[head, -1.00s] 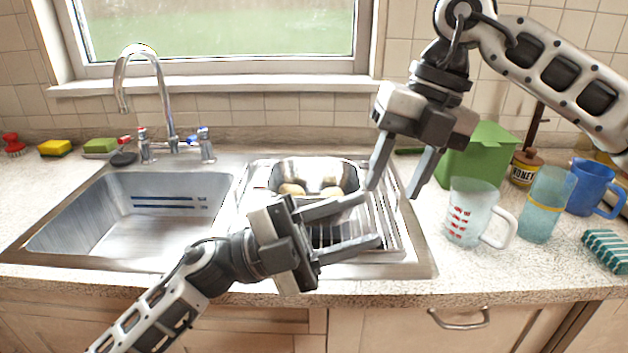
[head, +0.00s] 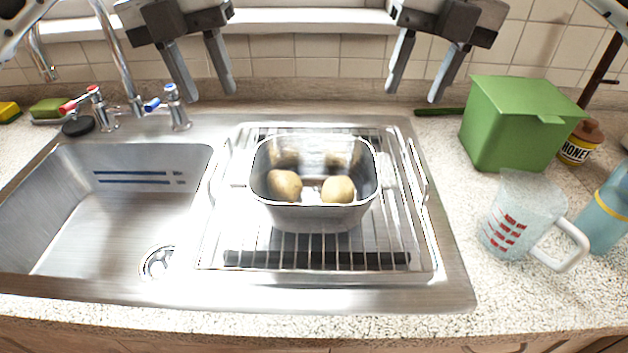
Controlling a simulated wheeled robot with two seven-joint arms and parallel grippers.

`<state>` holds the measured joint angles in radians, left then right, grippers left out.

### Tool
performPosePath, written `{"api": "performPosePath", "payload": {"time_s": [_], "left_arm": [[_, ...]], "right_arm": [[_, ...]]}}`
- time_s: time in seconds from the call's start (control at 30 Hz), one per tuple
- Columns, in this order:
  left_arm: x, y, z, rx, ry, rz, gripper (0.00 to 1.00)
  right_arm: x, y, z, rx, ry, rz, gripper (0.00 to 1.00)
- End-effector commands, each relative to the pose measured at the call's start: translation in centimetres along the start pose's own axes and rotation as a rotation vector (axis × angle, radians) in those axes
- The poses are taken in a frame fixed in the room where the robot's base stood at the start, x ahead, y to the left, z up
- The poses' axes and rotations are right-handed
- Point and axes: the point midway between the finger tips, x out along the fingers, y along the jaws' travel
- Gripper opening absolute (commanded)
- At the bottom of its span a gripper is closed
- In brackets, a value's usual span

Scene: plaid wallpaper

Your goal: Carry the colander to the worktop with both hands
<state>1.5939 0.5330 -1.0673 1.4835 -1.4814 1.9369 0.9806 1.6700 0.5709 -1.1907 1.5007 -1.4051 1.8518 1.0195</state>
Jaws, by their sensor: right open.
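The colander (head: 312,216) is a metal, rounded-rectangular basin standing upright on the wire drainer rack (head: 215,235) beside the sink bowl. Two potatoes (head: 285,186) show clearly inside it, with blurred shapes behind them. My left gripper (head: 206,86) is open and empty, fingers pointing down, above and behind the colander to its left. My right gripper (head: 420,85) is open and empty, fingers pointing down, above and behind the colander to its right. Neither gripper touches the colander. The worktop (head: 450,225) is speckled and pale.
The faucet (head: 118,70) and its taps stand at the back left, near my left gripper. A green box (head: 508,130), honey jar (head: 580,143), measuring jug (head: 525,220) and blue bottle (head: 605,215) stand on the right. The worktop between rack and jug is clear.

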Motion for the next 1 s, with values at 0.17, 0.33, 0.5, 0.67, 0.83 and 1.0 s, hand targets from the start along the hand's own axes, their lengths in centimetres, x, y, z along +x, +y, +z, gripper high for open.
{"api": "performPosePath", "payload": {"time_s": [0.17, 0.33, 0.5, 0.67, 0.83, 1.0], "left_arm": [[0.4, -0.1, 0.0, 0.003, 0.002, -0.002, 0.37], [2.5, 0.0, -0.1, 0.003, 0.004, -0.001, 0.37], [5.8, -0.1, -0.1, 0.005, 0.005, -0.003, 0.37], [9.0, -0.1, -0.1, 0.005, 0.005, -0.003, 0.37], [12.3, -0.1, -0.1, 0.004, 0.005, -0.003, 0.37], [14.6, -0.2, -0.1, 0.004, 0.003, -0.004, 0.37]], "right_arm": [[0.4, 0.0, 0.0, 0.000, 0.001, 0.000, 0.43], [2.5, 0.0, -0.1, -0.001, 0.004, -0.001, 0.43], [5.8, 0.0, -0.1, 0.000, 0.005, 0.000, 0.43], [9.0, 0.0, -0.1, 0.001, 0.005, 0.000, 0.43], [12.2, 0.0, -0.1, 0.000, 0.004, 0.000, 0.43], [14.6, 0.0, -0.1, 0.000, 0.003, 0.000, 0.43]]}}
